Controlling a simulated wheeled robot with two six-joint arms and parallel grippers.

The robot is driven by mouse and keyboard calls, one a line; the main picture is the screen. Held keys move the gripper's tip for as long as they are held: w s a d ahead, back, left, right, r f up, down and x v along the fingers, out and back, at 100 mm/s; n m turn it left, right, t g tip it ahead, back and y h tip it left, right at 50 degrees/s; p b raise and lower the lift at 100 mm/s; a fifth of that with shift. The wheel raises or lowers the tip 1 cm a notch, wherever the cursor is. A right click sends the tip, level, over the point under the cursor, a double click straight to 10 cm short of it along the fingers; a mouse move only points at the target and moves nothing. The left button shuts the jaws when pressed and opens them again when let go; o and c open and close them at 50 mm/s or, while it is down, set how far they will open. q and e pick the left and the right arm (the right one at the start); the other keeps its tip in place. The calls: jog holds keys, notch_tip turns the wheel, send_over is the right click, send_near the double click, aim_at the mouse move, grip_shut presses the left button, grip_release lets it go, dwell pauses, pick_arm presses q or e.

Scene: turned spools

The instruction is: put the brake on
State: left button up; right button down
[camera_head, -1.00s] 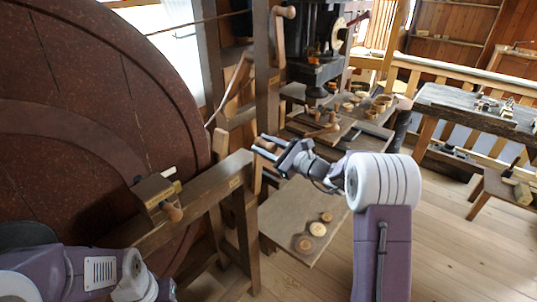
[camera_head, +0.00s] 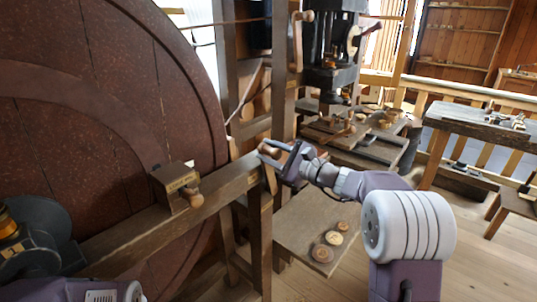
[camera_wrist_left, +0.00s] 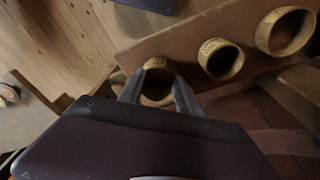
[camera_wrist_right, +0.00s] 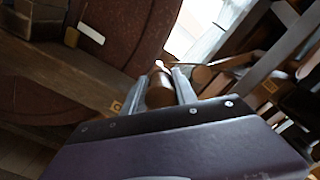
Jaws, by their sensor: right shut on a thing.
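My right gripper (camera_head: 275,149) is shut on a wooden handle (camera_head: 268,151) at the far end of the beam, beside the big wheel. In the right wrist view the handle (camera_wrist_right: 158,92) is a brown cylinder with a pale end, lying between the two fingers. What the handle joins to is mostly hidden. My left gripper is outside the head view; in the left wrist view its fingers (camera_wrist_left: 160,82) stand apart, with a wooden ring (camera_wrist_left: 158,98) showing between and beyond them. I cannot see it holding anything.
The large dark red wheel (camera_head: 120,90) fills the left. A wooden box with a knob (camera_head: 176,187) sits on the beam (camera_head: 130,242). A low board with turned discs (camera_head: 300,225) and a bench with rings (camera_head: 360,125) lie right of the beam. Open floor (camera_head: 480,260) is at right.

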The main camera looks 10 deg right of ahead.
jog(key=c, duration=1)
grip_release()
jog(key=shift+c, duration=0.2)
jog(key=shift+s, duration=0.1)
pick_arm(q)
jog(key=shift+f, duration=0.25)
pick_arm(e)
jog(key=v, duration=0.9)
